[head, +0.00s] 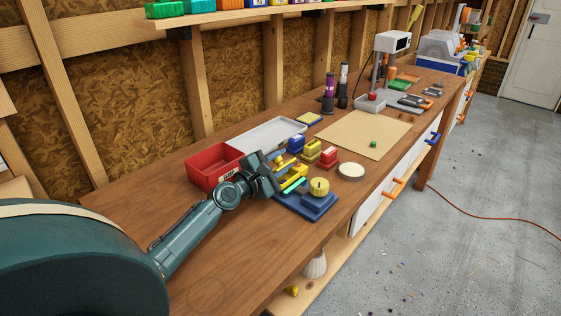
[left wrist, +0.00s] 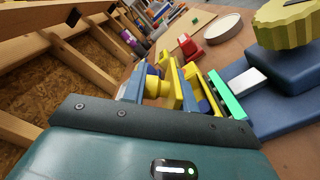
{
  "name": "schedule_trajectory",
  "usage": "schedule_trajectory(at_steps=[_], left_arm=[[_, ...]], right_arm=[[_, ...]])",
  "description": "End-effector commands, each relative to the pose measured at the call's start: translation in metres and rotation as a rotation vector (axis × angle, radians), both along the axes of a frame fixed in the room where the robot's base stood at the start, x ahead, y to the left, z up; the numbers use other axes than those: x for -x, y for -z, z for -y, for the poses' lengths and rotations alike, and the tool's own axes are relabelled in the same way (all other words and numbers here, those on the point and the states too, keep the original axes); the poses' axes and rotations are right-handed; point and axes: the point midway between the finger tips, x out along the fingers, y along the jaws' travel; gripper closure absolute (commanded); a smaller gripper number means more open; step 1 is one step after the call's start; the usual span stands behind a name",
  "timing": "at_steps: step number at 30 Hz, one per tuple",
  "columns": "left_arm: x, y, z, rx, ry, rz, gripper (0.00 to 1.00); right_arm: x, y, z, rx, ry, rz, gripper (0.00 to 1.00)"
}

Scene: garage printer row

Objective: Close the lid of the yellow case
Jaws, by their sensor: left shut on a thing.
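A yellow object that looks like the yellow case (head: 292,171) stands on the workbench, in front of a row of small blue, yellow and red items. My left gripper (head: 287,179) reaches it from the left and is shut on it. In the left wrist view, yellow panels of the case (left wrist: 175,85) stand between my left gripper's fingers (left wrist: 182,88), a grey-blue one and one with a mint-green face. The fingers and the dark wrist hide part of the case, so I cannot tell its lid's exact angle. My right gripper is not in view.
A blue base with a ribbed yellow knob (head: 319,187) stands close to the right of the gripper. A red bin (head: 212,166) and grey tray (head: 270,137) lie behind. A small red item (head: 329,157) and white disc (head: 351,170) are farther right. The bench's near left is clear.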

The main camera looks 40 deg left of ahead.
Motion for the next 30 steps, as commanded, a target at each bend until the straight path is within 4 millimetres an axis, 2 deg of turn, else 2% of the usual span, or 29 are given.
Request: schedule_trajectory(at_steps=[5, 6, 12, 19, 23, 26, 30], left_arm=[[0.0, -0.003, -0.003, -0.003, -0.006, 0.006, 0.94], [0.0, -0.003, -0.003, -0.002, -0.006, 0.006, 0.71], [0.0, -0.002, -0.002, -0.001, -0.004, 0.005, 0.55], [0.001, -0.001, -0.001, 0.0, -0.002, 0.002, 0.55], [0.008, -0.001, -0.001, 0.001, -0.001, 0.002, 0.55], [0.022, 0.0, -0.003, 0.001, -0.002, -0.001, 0.55], [0.05, 0.001, -0.005, -0.001, -0.001, -0.002, 0.55]], right_arm=[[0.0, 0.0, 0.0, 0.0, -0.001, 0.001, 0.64], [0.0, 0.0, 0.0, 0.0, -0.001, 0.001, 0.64], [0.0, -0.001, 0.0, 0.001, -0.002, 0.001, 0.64], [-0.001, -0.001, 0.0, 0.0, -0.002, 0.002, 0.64], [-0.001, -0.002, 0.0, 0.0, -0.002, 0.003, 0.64], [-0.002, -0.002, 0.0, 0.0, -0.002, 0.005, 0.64], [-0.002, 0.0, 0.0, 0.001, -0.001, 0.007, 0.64]])
